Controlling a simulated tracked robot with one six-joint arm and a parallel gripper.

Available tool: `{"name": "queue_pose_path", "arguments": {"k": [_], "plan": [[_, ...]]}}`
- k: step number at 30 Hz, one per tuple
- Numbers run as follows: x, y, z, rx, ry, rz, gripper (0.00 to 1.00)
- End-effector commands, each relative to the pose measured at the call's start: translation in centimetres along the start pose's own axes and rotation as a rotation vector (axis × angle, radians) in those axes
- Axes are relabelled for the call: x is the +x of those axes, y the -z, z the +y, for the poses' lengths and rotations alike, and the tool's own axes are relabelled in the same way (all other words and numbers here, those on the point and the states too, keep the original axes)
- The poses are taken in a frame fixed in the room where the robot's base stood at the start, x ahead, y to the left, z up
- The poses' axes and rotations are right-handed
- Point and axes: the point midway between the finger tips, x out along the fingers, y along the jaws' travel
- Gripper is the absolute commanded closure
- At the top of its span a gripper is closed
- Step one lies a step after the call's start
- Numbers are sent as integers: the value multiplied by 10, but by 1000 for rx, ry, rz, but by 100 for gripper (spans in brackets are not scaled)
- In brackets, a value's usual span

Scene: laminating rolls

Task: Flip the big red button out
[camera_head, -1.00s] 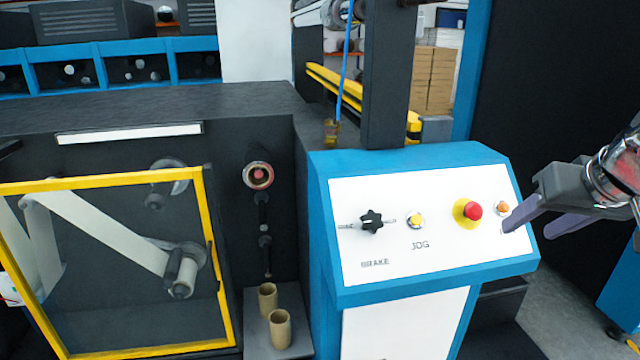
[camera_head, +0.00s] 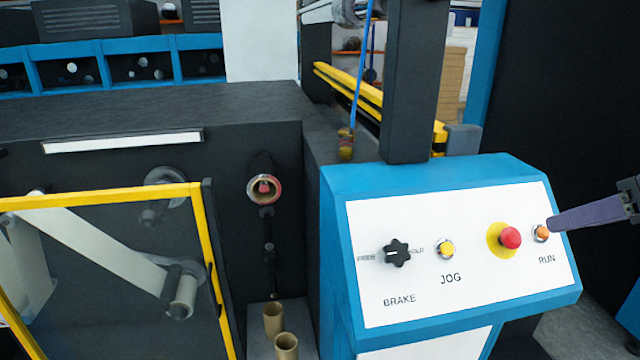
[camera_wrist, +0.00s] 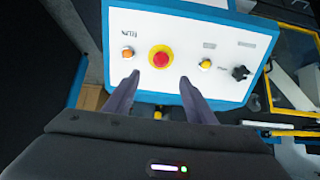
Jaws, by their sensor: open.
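The big red button (camera_head: 510,238) sits on a yellow round base on the white, blue-edged control panel (camera_head: 440,295). In the wrist view the red button (camera_wrist: 160,59) lies ahead of my gripper (camera_wrist: 155,80), roughly between the lines of its two purple fingers. The fingers are apart and hold nothing. In the head view one purple finger of my gripper (camera_head: 552,224) shows at the right, its tip by the orange RUN button (camera_head: 541,233). I cannot tell whether the tip touches the panel.
The panel also carries a yellow JOG button (camera_head: 445,249) and a black BRAKE knob (camera_head: 397,253). A yellow-framed guard (camera_head: 205,270) stands at the left, with cardboard tubes (camera_head: 273,321) beside it. A dark upright post (camera_head: 410,80) rises behind the panel.

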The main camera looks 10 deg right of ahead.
Motion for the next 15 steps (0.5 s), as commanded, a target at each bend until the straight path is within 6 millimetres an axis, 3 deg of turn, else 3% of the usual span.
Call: {"name": "queue_pose_path", "arguments": {"k": [8, 15], "plan": [[14, 3, -5, -11, 2, 2, 50], [47, 2, -5, -10, 5, 0, 50]]}}
